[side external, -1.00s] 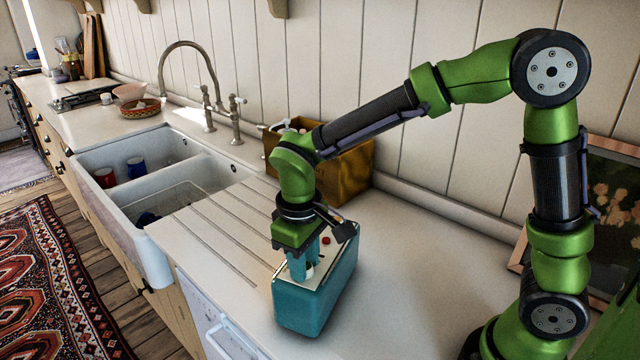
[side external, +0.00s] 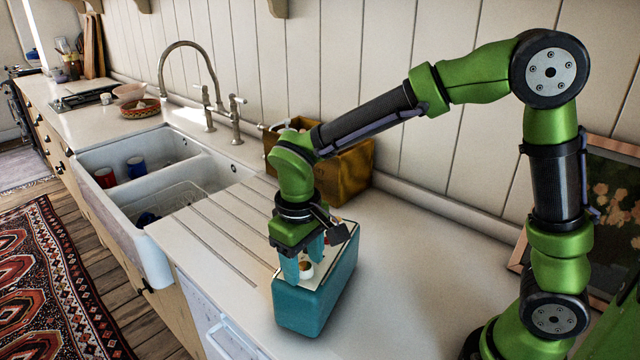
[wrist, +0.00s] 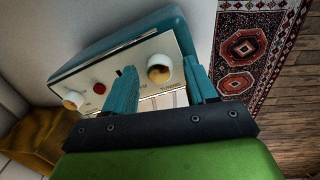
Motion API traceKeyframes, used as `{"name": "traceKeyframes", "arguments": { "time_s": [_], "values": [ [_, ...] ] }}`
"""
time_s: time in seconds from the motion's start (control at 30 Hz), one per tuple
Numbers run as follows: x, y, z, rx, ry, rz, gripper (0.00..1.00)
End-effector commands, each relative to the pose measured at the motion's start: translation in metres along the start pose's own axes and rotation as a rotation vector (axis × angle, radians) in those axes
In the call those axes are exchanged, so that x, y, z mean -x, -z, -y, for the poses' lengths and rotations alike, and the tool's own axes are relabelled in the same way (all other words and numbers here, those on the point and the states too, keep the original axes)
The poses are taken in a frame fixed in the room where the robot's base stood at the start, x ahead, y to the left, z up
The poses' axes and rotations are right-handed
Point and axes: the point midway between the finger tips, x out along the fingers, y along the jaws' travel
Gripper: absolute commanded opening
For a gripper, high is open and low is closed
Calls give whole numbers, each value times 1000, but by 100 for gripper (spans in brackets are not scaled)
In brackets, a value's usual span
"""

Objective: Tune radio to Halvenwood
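The radio (side external: 315,305) is a teal box on the counter with its cream panel facing up. In the wrist view the radio (wrist: 90,57) shows a cream knob marked "TUNING" (wrist: 159,67), a red button (wrist: 99,88) and another cream knob (wrist: 73,100). My gripper (side external: 304,269) is over the panel, fingers pointing down. In the wrist view my gripper's fingers (wrist: 158,68) are spread on either side of the tuning knob, with a gap on each side. The dial scale is mostly hidden by a finger, and no station name is legible.
A wooden crate (side external: 352,172) stands against the wall behind the radio. The white sink (side external: 190,154) holds two mugs and a wire rack. The counter right of the radio (side external: 420,290) is clear. A framed picture (side external: 610,205) leans at the right.

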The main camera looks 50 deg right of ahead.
Motion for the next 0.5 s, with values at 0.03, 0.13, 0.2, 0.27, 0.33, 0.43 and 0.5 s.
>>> {"name": "traceKeyframes", "arguments": {
  "time_s": [0.03,0.13,0.2,0.27,0.33,0.43,0.5],
  "values": [
    [0,0,0,0,0,1,57],
    [0,-1,0,0,0,2,57],
    [-1,-1,0,0,0,3,57],
    [0,-1,0,0,0,3,57],
    [3,0,0,-1,0,2,57],
    [15,0,0,0,0,0,57],
    [28,0,0,-1,1,-3,57]
  ]
}}
